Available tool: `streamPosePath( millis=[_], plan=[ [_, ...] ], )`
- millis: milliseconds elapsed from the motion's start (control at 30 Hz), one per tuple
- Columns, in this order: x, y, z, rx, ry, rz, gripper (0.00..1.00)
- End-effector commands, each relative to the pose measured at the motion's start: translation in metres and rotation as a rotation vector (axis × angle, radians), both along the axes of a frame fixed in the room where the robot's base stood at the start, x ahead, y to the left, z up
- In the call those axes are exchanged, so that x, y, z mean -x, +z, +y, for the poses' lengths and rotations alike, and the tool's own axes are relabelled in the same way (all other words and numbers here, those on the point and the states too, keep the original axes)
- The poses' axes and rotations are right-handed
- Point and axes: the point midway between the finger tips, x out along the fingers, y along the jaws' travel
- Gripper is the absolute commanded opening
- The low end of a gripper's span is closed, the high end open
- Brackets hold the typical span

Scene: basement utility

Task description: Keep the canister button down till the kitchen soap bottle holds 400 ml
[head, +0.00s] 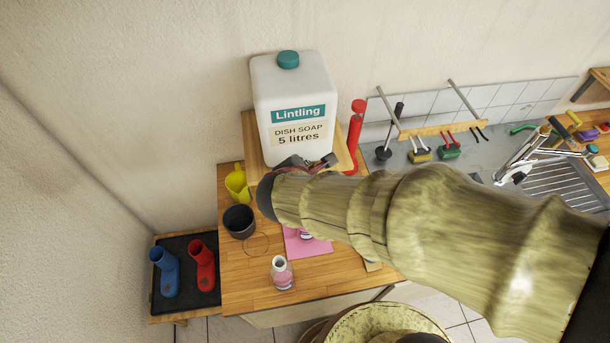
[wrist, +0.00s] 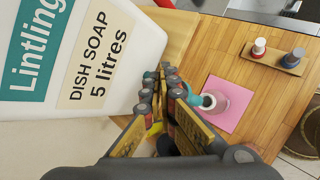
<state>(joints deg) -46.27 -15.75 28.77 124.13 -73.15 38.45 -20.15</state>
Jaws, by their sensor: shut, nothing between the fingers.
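The white soap canister (head: 290,105), labelled "Dish soap 5 litres", stands on a raised wooden stand with its teal cap on top. It fills the left of the wrist view (wrist: 95,95). My gripper (wrist: 170,80) is shut and empty, low at the canister's front. A teal tap part (wrist: 192,96) shows beside the fingertips; the button is hidden or unclear, and I cannot tell whether I touch it. An open-necked bottle (wrist: 212,101) stands on a pink mat (wrist: 231,104) below the tap. My arm mostly hides that bottle in the head view. Its level is unreadable.
Another bottle with pink contents (head: 282,273) stands nearer the counter's front edge. A dark pot (head: 239,221) and a yellow jug (head: 237,184) stand left of the mat.

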Motion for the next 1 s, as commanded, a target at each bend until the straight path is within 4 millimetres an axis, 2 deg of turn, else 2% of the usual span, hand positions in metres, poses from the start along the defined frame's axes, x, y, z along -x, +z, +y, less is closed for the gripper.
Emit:
streamPosePath(
  millis=[1000],
  plan=[
    [0.0001,-0.0083,-0.0002,0.0,0.0,0.0,0.0]
  ],
)
